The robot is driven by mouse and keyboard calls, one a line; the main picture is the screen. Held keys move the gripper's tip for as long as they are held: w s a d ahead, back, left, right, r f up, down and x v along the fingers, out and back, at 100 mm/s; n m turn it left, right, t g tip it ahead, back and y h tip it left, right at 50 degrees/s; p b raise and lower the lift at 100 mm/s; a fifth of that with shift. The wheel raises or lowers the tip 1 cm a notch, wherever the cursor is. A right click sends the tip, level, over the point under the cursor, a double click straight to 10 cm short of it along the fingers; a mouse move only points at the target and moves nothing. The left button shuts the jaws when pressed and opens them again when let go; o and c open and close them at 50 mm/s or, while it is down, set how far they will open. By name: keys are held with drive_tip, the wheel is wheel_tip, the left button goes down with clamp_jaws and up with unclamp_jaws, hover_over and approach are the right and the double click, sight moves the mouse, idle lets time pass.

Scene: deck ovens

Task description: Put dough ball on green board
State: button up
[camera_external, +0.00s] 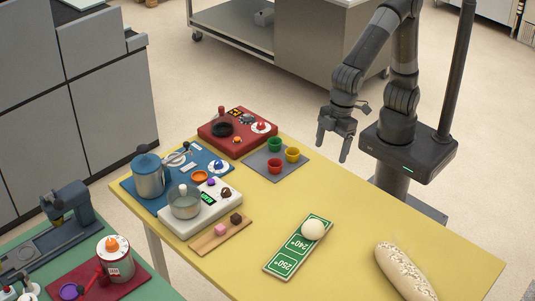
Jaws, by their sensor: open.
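A pale, round dough ball (313,229) rests on the far right end of the green board (274,264) on the yellow table. The board is long and narrow, with a wooden rim and white markings reading 240° and 250°. The ball covers part of its upper end. My gripper (332,152) is open and empty, fingers pointing down. It is above the far edge of the table, well apart from the ball and the board.
A seeded loaf (404,272) lies at the right. A grey mat (262,165) with coloured cups, a red scale (228,138), a white scale (205,214), a wooden board (209,241) and a blue tray (160,198) stand at the left. Yellow table (345,195) is clear below my gripper.

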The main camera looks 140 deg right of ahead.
drive_tip(key=s+d+r+t, duration=0.1)
drive_tip(key=s+d+r, duration=0.1)
drive_tip(key=s, duration=1.1)
drive_tip(key=s+d+r+n+t, duration=0.1)
drive_tip(key=s+d, duration=0.3)
drive_tip(key=s, duration=1)
drive_tip(key=shift+s+d+r+n+t, duration=0.3)
drive_tip(key=shift+d+r+t, duration=0.1)
drive_tip(key=shift+t, duration=0.1)
